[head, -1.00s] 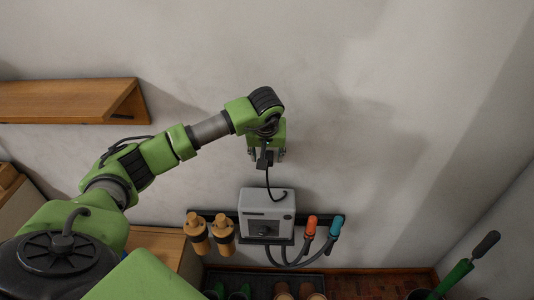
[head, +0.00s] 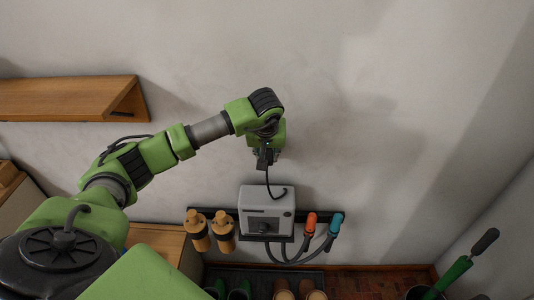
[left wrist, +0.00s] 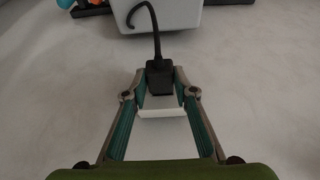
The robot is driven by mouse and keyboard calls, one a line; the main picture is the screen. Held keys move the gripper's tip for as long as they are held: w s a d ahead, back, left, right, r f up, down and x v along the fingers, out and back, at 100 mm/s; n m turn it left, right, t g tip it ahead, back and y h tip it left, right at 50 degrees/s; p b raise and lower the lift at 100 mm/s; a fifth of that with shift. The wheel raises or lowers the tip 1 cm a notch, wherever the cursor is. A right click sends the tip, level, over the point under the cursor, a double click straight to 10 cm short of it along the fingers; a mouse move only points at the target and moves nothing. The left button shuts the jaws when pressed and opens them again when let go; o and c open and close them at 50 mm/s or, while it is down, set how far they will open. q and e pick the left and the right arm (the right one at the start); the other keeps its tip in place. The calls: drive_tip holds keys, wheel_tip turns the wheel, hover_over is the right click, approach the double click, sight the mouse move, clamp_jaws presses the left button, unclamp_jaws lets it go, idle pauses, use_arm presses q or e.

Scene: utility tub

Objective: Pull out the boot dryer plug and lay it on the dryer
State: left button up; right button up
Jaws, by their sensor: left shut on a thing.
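The boot dryer (head: 266,201) is a light grey box on a dark wall rail, with a dial on its front. Its pale body also shows at the top of the left wrist view (left wrist: 160,14). A black cord runs from the dryer up to the black plug (left wrist: 159,77). My left gripper (left wrist: 160,73) is shut on the plug, a fingertip at each side, above the dryer in the head view (head: 265,157). A white block (left wrist: 161,112), seemingly the socket, sits against the plug's end. I cannot tell whether the prongs are still in. My right gripper is out of view.
Orange and blue hose ends (head: 310,224) hang right of the dryer, and two tan boot holders (head: 210,231) hang left. A wooden shelf (head: 70,99) is at upper left. Boots stand on a tray below. The wall around the gripper is clear.

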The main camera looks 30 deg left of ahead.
use_arm(q)
drive_tip(key=shift+s+d, duration=0.25)
drive_tip(key=shift+s, duration=0.25)
drive_tip(key=shift+s, duration=0.1)
drive_tip(key=shift+s+d, duration=0.4)
drive_tip(key=shift+s, duration=0.2)
drive_tip(key=shift+s+d, duration=0.35)
drive_tip(key=shift+s, duration=0.2)
